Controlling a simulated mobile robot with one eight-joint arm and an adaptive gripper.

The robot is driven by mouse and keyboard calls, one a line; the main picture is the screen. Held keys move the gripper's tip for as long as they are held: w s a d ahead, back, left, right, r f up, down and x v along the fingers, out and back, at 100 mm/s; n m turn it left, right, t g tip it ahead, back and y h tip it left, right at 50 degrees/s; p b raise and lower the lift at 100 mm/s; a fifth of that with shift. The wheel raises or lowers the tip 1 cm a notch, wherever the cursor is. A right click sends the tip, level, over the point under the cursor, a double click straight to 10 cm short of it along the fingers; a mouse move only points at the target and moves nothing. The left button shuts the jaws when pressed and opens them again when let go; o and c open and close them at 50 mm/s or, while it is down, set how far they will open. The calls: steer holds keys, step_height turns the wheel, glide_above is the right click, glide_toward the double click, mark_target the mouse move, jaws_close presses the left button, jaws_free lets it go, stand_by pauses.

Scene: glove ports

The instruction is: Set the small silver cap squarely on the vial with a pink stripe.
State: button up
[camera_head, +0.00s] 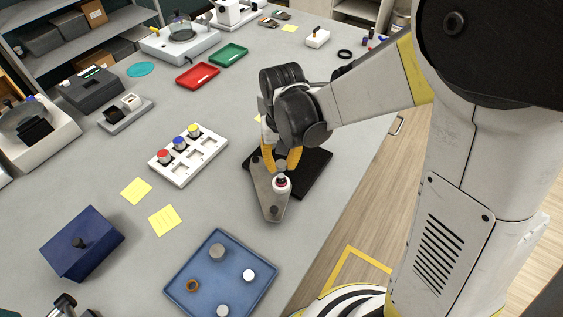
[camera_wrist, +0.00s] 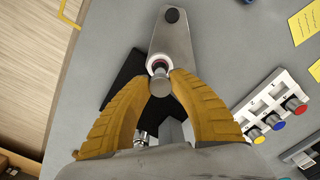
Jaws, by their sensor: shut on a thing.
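My gripper (camera_head: 281,166) is shut on the small silver cap, seen in the wrist view (camera_wrist: 160,87) between the yellow fingertips (camera_wrist: 160,80). A vial (camera_head: 282,184) with a white rim and a pinkish-red band stands on a grey metal plate (camera_head: 268,200) over a black base (camera_head: 316,172). In the wrist view the vial (camera_wrist: 157,63) shows just beyond the cap, partly covered by it. The cap and fingertips are close to the vial's top. I cannot tell whether the cap touches it or sits square.
A blue tray (camera_head: 180,289) with several loose round parts lies in front. A white rack (camera_head: 186,172) holds red, blue and yellow capped vials to the left. A dark blue block (camera_head: 82,243) and yellow notes (camera_head: 163,220) lie nearby. The table's edge is close on the right.

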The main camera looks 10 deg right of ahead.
mark_target(281, 176)
steer(key=shift+f+b, duration=0.85)
steer(key=shift+f, duration=0.5)
steer(key=shift+f+b, duration=1.15)
steer(key=shift+b, duration=0.1)
stand_by(0.7)
steer(key=o, duration=0.8)
steer(key=shift+c, duration=0.2)
step_height(281, 176, up, 12)
steer(key=shift+r, duration=0.1)
steer(key=s+d+f+t+b, duration=0.2)
steer(key=s+d+t+b, duration=0.2)
steer(key=s+d+t, duration=0.3)
steer(key=s+d, duration=0.2)
steer(key=s, duration=0.1)
steer(key=shift+s+d, duration=0.25)
steer(key=shift+s, duration=0.05)
